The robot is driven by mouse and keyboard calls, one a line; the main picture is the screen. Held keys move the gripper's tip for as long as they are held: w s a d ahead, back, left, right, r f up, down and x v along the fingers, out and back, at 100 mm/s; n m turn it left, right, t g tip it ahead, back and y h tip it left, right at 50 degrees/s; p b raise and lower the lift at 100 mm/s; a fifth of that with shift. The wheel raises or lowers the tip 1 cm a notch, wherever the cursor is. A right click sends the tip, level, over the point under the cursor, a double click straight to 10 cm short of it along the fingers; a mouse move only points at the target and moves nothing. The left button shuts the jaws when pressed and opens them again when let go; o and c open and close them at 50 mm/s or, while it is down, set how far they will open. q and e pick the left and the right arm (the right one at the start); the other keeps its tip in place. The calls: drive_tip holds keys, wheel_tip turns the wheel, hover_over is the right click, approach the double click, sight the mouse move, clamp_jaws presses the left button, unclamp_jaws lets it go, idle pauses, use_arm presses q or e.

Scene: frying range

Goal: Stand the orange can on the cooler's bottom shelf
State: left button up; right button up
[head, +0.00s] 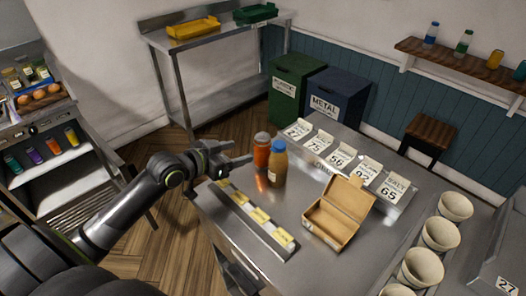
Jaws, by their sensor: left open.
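An orange-red can (261,151) with a greyish top stands upright on the steel table (300,205), near its far left edge. What looks like the cooler (82,158) is at the left edge, with teal, purple, orange and yellow containers on a white shelf (45,172). My right gripper is not in view.
A strip with yellow labels (257,214), an open cardboard box (325,222) and numbered cards (343,157) take up the table. Several cups (440,234) line its right side. Green and blue bins (337,94) stand behind. Wooden floor (160,225) lies between table and cooler.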

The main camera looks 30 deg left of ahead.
sight(256, 146)
use_arm(q)
drive_tip(key=x, duration=0.3)
drive_tip(key=shift+w+p, duration=0.15)
drive_tip(key=shift+p, duration=0.15)
drive_tip(key=shift+w+d+f, duration=0.2)
drive_tip(key=shift+w, duration=0.15)
drive_tip(key=shift+w+d+p, duration=0.2)
drive_tip(key=shift+w+p, duration=0.3)
drive_tip(key=shift+w, duration=0.1)
drive_tip(key=p+x, duration=0.1)
drive_tip(key=x, duration=0.2)
drive_tip(key=shift+w, duration=0.1)
drive_tip(key=shift+w+d+f, duration=0.1)
drive_tip(key=shift+w+f, duration=0.15)
drive_tip(key=shift+w, duration=0.1)
drive_tip(key=shift+r, duration=0.1)
drive_tip(key=c, duration=1)
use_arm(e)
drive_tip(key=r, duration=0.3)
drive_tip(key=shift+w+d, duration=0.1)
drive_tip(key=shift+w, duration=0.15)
